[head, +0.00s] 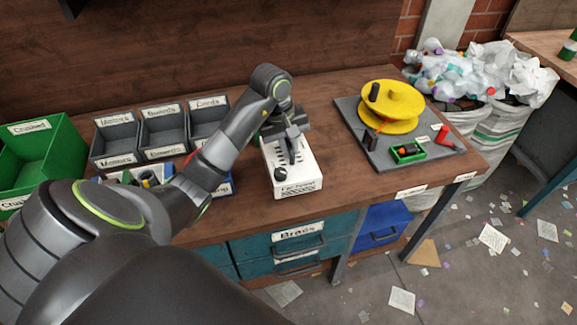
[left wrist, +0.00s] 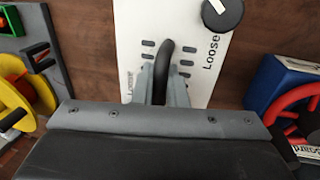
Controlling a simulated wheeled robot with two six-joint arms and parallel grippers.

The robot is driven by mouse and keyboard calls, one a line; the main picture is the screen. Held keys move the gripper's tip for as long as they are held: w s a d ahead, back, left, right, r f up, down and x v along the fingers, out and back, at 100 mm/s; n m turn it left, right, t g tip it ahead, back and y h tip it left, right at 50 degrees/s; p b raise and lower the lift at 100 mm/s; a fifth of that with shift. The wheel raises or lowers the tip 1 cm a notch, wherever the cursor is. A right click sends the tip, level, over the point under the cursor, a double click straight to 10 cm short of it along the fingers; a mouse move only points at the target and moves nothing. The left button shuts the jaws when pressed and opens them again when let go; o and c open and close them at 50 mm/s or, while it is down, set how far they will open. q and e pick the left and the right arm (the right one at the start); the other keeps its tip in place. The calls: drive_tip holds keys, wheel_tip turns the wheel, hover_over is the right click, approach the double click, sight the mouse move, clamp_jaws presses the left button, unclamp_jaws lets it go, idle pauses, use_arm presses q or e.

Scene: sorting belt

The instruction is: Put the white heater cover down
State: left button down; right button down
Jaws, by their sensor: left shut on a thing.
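The white heater cover (head: 298,186) is at the middle front of the bench in the head view. It has dark slots, a black round knob at its near end and a label on its front face. My left gripper (head: 291,144) is over its far part and shut on it. In the left wrist view, the fingers (left wrist: 163,88) close around the dark handle of the white cover (left wrist: 135,32). The cover looks level. I cannot tell whether its underside touches the wood. My right gripper is not in view.
The wooden bench (head: 345,185) is bare right of the cover. A grey board (head: 350,120) with a yellow reel (head: 395,105) lies further right. Grey bins (head: 163,128) and a green bin (head: 40,150) stand left. Teal drawers (head: 290,247) are below the front edge.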

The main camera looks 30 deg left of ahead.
sight(289, 161)
use_arm(q)
drive_tip(key=shift+f, duration=0.7)
wheel_tip(289, 161, down, 4)
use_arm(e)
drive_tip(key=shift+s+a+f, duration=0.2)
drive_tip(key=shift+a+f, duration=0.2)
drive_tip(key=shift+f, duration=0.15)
use_arm(q)
drive_tip(key=shift+f+b, duration=0.15)
drive_tip(key=shift+b, duration=0.35)
drive_tip(key=c, duration=1.5)
unclamp_jaws()
drive_tip(key=shift+o, duration=0.2)
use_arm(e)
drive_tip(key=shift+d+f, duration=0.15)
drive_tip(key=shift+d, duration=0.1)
